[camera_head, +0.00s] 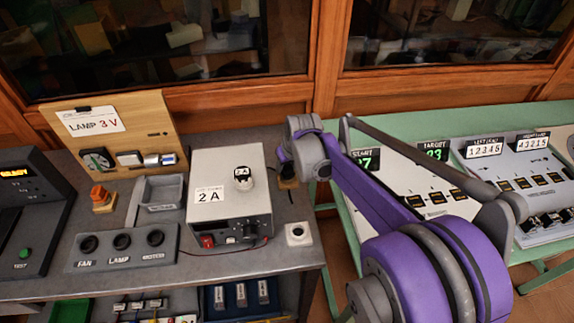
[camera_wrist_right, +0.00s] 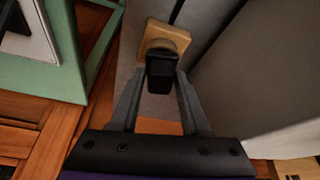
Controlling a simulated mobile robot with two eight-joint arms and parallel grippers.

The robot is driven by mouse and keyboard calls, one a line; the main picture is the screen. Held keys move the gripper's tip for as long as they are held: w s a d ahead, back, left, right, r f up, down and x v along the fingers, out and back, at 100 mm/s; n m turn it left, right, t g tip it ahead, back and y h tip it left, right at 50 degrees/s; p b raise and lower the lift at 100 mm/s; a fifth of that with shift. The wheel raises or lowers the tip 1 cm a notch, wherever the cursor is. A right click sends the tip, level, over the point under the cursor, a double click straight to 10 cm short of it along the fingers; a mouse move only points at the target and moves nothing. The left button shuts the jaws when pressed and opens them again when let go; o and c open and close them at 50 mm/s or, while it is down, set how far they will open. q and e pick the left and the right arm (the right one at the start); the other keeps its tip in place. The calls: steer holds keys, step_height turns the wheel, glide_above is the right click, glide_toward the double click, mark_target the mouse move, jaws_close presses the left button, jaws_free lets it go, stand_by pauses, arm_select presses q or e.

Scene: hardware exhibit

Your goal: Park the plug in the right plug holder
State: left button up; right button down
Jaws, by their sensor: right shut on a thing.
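My right gripper (camera_wrist_right: 161,82) is shut on a black plug (camera_wrist_right: 160,68), seen in the right wrist view. The plug is at a small wooden block (camera_wrist_right: 165,38), overlapping its face. I cannot tell whether it is seated in the block or just in front of it. In the head view the block (camera_head: 288,184) sits on the grey bench beside the right side of the power supply box. My right wrist is directly above it and hides the plug and fingers. My left gripper is not in view.
The power supply box (camera_head: 229,190), labelled 2 A, stands just left of the block. A white square socket piece (camera_head: 298,233) lies nearer on the bench. The green table (camera_head: 349,222) with sloped panels is to the right, across a gap.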

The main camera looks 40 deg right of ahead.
steer(key=shift+f, duration=0.25)
jaws_free()
stand_by(0.5)
steer(key=shift+r, duration=0.1)
steer(key=shift+r+p, duration=2.55)
steer(key=shift+r, duration=0.9)
steer(key=shift+f, duration=0.1)
